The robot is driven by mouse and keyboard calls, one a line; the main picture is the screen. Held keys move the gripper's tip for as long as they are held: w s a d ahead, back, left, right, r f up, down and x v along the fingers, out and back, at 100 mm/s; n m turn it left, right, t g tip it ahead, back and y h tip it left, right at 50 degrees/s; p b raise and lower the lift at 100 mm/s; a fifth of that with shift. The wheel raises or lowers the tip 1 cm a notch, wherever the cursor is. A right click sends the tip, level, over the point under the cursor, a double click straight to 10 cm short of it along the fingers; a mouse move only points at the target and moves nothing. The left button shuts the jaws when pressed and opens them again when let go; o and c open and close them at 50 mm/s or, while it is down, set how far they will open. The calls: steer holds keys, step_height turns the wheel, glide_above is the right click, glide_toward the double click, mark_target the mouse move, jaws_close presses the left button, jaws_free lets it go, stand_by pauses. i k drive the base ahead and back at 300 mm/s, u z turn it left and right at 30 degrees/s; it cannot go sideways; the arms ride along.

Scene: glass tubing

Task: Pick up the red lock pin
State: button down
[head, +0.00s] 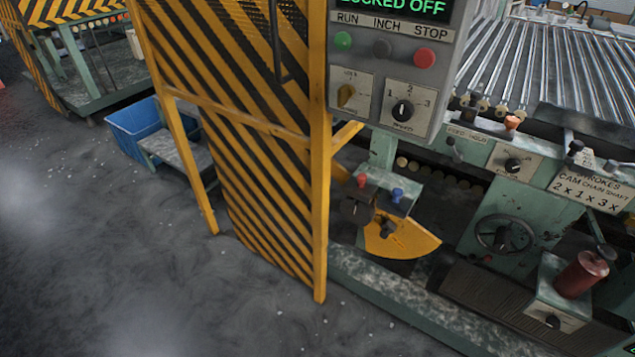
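A small red pin (362,181) stands on top of a pale green box low on the machine, right of the striped guard. It looks like the red lock pin, but it is too small to make out in detail. A blue pin (397,194) stands to its right on the same green box (380,187). A yellow quarter-round plate (402,238) sits just below them. My gripper is not in view.
A yellow-and-black striped guard (235,130) stands left of the pins. The control panel (400,75) hangs above them, its display reading "LOCKED OFF". A handwheel (505,234) and a dark red cylinder (582,275) are at right. Grey floor (120,260) is open at left.

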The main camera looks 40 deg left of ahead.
mark_target(361, 177)
steer(key=u, duration=1.15)
steer(key=k, duration=1.3)
steer(key=u, duration=0.65)
steer(key=i, duration=2.05)
steer(key=z, duration=1.1)
steer(key=i, duration=0.4)
steer(key=z, duration=0.4)
